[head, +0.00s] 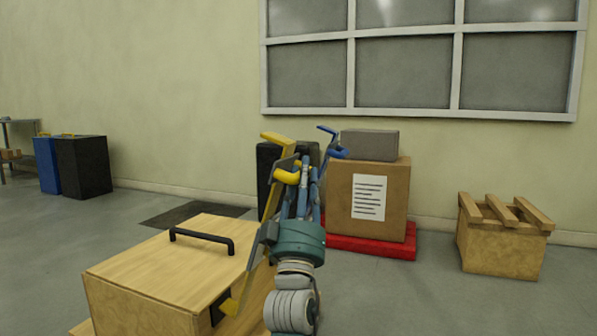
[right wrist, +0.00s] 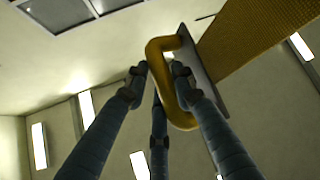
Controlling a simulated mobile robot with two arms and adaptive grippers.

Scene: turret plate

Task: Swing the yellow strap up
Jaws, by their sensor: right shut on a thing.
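The yellow strap (head: 270,194) stands up steeply at the front right side of a wooden box (head: 135,290), its lower end near a dark fitting on the box front. A yellow loop handle (head: 287,177) sticks out from a grey plate on the strap. My right gripper (head: 300,172) is shut on this handle. In the right wrist view, the fingers close around the yellow loop (right wrist: 158,62), and the woven strap (right wrist: 255,38) runs up to the right behind the grey plate. My left gripper is not in view.
The wooden box lid has a black handle (head: 201,236). Behind stand a cardboard box (head: 342,205) on a red pallet (head: 375,246), with a grey box (head: 370,145) on top. A wooden crate (head: 495,245) stands right. The left floor is mostly clear.

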